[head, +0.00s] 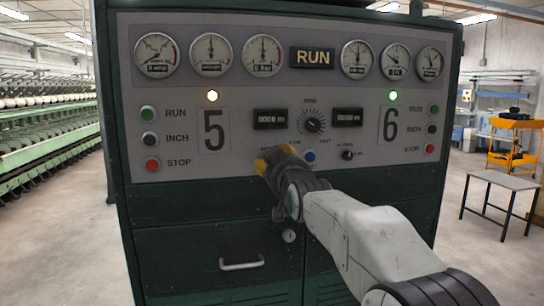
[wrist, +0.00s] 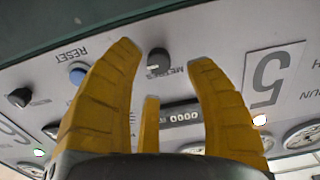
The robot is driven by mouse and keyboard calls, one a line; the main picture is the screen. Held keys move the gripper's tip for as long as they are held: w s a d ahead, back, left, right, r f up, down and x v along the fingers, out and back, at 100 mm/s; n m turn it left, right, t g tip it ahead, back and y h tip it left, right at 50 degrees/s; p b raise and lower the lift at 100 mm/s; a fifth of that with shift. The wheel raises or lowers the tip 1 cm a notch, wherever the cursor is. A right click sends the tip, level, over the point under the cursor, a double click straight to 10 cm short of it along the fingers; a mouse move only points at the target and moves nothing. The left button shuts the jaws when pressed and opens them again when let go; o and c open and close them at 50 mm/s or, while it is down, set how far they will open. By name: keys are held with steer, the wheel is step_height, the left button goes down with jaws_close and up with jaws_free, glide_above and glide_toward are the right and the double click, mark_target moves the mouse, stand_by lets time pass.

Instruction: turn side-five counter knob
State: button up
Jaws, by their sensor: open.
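The side-five counter knob (wrist: 158,61) is a small black knob beside the METRES label in the wrist view, where the panel appears upside down. It sits between the tips of my gripper (wrist: 163,56), whose yellow fingers are spread apart around its place in the picture. I cannot tell whether any finger touches it. In the head view my gripper (head: 270,160) is at the panel's lower edge, below the side-five counter (head: 270,119), and hides this knob. The counter also shows in the wrist view (wrist: 182,116), partly behind the fingers.
A blue reset button (head: 310,156) is close to the right of my gripper. Beyond it is a similar black knob (head: 347,154) under the side-six counter (head: 347,117). A large speed dial (head: 313,122) is above. Side-five RUN, INCH and STOP buttons (head: 150,139) are at left.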

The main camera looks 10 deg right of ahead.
steer(key=shift+w+p, duration=0.55)
steer(key=shift+w, duration=1.15)
steer(key=shift+o, duration=0.4)
steer(key=c, duration=0.8)
steer(key=shift+s+r, duration=0.1)
jaws_close()
